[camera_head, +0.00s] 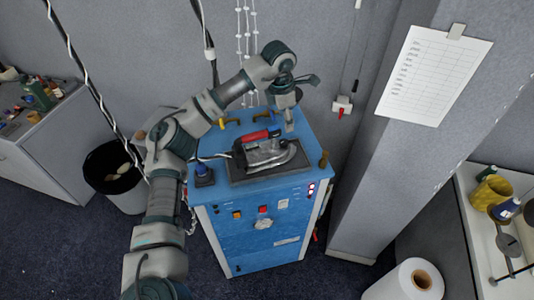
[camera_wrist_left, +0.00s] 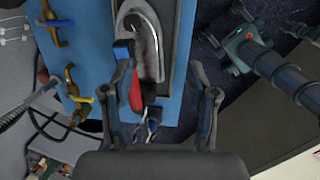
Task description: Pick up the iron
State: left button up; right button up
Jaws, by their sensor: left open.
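The iron (camera_head: 270,154) has a silver body and a red handle (camera_head: 258,136). It lies on a dark rest plate (camera_head: 240,178) on top of a blue cabinet. My left gripper (camera_head: 289,113) is open and above the cabinet top, just behind the iron and toward its right end. In the left wrist view the silver iron (camera_wrist_left: 146,45) and its red handle lie beyond and between the spread fingers of my left gripper (camera_wrist_left: 160,68). The fingers do not visibly grip it.
A cord runs from the iron's left. A bin (camera_head: 113,170) stands left, a pillar right. A white roll (camera_head: 405,284) stands at front right.

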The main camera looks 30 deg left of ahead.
pick_arm(q)
jog(key=s+a+r+n+y, duration=0.15)
jog(key=a+r, duration=0.25)
jog(key=a, duration=0.4)
jog(key=y+b, duration=0.1)
send_near(261, 132)
jog(key=x, duration=0.6)
jog(key=shift+s+d+p, duration=0.1)
jog(key=shift+p, duration=0.2)
jog(key=shift+f, duration=0.3)
jog(key=x, duration=0.1)
jog(key=p+x, duration=0.1)
jog(key=x, duration=0.3)
jog(key=shift+a+r+p, duration=0.1)
jog(key=shift+a+p, duration=0.2)
jog(key=shift+d+f, duration=0.1)
jog(key=shift+f, duration=0.1)
jog(key=shift+d, duration=0.2)
jog(key=shift+c, duration=1)
jog(key=c, duration=0.8)
jog(key=shift+a, duration=0.1)
grip_shut()
pick_arm(e)
jog(key=shift+s+a+r, duration=0.1)
jog(key=shift+a+r, duration=0.3)
jog(key=shift+r, duration=0.2)
